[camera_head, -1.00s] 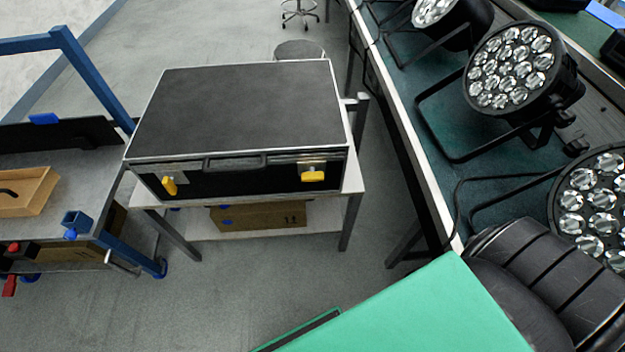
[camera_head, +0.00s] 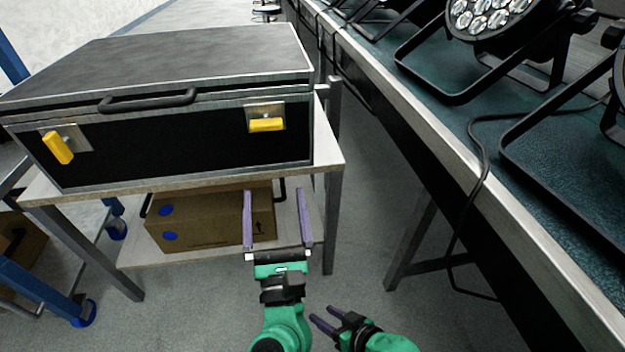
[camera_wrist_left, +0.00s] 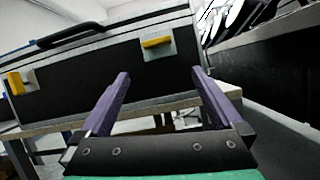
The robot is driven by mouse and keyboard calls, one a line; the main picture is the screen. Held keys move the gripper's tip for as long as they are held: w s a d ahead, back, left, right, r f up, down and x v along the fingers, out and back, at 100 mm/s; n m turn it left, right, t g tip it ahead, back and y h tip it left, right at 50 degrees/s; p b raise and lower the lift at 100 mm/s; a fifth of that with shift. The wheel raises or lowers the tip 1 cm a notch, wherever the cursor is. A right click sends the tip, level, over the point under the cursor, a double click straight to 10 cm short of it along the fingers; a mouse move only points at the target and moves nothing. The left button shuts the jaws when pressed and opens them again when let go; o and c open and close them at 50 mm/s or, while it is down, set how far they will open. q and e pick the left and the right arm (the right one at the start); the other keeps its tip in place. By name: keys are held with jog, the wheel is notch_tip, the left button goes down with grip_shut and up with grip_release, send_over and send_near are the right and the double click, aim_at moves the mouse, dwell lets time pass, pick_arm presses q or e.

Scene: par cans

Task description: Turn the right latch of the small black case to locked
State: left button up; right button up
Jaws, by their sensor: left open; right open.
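The small black case (camera_head: 190,143) stands closed on a small table, its front facing me. Its right latch (camera_head: 266,124) is a yellow handle on a metal plate, lying about horizontal; it also shows in the left wrist view (camera_wrist_left: 157,42). The left latch (camera_head: 58,147) is yellow and tilted, nearer upright. My left gripper (camera_head: 276,218) is open and empty, in front of and below the right latch; its fingers (camera_wrist_left: 159,80) point toward the case in the left wrist view. My right gripper (camera_head: 322,316) is open and empty, lower and to the right, apart from the case.
The table (camera_head: 335,150) has a lower shelf with a cardboard box (camera_head: 200,222). A long bench (camera_head: 445,150) with par cans (camera_head: 490,12) runs along the right. A cable (camera_head: 480,190) hangs over its edge. Floor between table and bench is clear.

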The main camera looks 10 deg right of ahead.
aim_at(266, 125)
pick_arm(q)
jog(key=w+r+n+p, duration=0.2)
jog(key=w+r, duration=0.4)
jog(key=w, duration=0.6)
jog(key=shift+w+r+p, duration=0.35)
jog(key=shift+p, duration=0.15)
pick_arm(e)
jog(key=d+r+g, duration=0.1)
jog(key=d+r+g+h, duration=0.1)
jog(key=d, duration=0.1)
jog(key=s+d+r+g, duration=0.1)
jog(key=shift+d+r+h, duration=0.15)
jog(key=shift+d+h, duration=0.2)
jog(key=shift+h, duration=0.05)
pick_arm(q)
jog(key=shift+c, duration=0.3)
